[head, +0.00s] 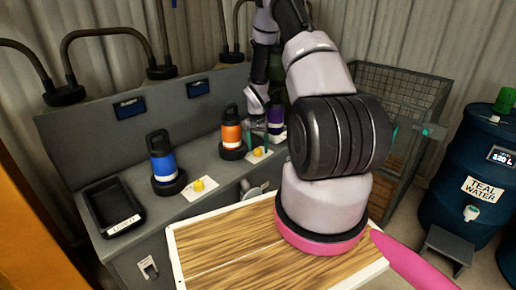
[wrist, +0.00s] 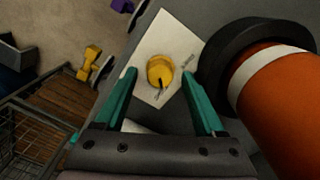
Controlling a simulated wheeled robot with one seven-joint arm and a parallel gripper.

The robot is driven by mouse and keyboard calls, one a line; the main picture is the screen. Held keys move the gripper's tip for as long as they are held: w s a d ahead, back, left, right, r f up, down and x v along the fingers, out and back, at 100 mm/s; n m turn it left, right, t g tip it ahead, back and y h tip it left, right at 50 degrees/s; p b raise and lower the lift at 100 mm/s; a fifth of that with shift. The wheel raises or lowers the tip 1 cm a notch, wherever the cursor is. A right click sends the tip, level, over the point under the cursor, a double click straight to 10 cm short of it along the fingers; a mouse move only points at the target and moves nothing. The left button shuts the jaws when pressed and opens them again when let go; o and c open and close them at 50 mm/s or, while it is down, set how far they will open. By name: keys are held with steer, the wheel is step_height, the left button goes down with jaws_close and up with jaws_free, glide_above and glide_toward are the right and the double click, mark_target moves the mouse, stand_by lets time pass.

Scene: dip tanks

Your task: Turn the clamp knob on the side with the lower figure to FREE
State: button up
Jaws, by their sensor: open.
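A yellow clamp knob (wrist: 160,72) sits on a white label plate (wrist: 152,38) in the wrist view, with a dark pointer line toward the bottom of the picture. The small print on the plate is too blurred to read. My gripper (wrist: 158,74) is open, its teal fingers on either side of the knob. In the head view this knob (head: 258,151) is beside the orange bottle (head: 231,135). Another yellow knob (head: 198,185) on a white plate is beside the blue bottle (head: 162,160). Two dark displays, left (head: 129,108) and right (head: 197,88), have figures too small to read.
The orange bottle (wrist: 275,105) stands close to my right finger in the wrist view. A purple container (head: 275,118) is partly behind my arm. A black tray (head: 128,226) lies at the bench's left. A wire cage (head: 405,90) and a blue barrel (head: 465,200) stand right.

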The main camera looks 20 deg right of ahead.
steer(key=shift+f, duration=0.2)
steer(key=shift+c, duration=0.3)
jaws_close()
